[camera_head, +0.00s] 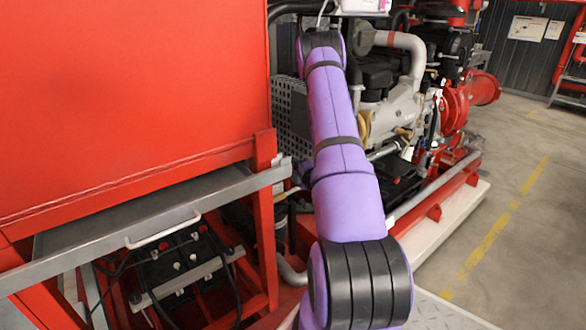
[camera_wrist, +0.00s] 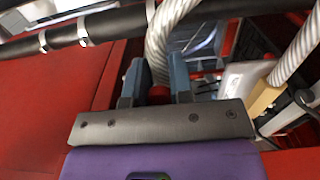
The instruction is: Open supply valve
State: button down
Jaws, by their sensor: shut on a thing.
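In the wrist view, my gripper (camera_wrist: 157,76) has its two blue-grey fingers close together, shut on a small red piece (camera_wrist: 159,94) that shows between them. This may be the handle of the supply valve, but most of it is hidden by the fingers and the gripper's body. A whitish braided hose (camera_wrist: 163,35) runs just behind the fingertips. In the head view, my purple arm reaches away toward the engine, and its gripper is hidden from sight there.
A large red cabinet (camera_head: 130,90) fills the left, with batteries (camera_head: 180,262) under its grey ledge. The engine (camera_head: 395,105) and red pump pipe (camera_head: 470,97) stand beyond the arm. Black pipe (camera_wrist: 85,30) crosses the wrist view's top. Open floor (camera_head: 520,200) lies right.

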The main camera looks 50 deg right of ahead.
dwell(0.3)
jog(key=c, duration=1)
grip_release()
jog(key=v, duration=1.1)
jog(key=shift+d, duration=0.1)
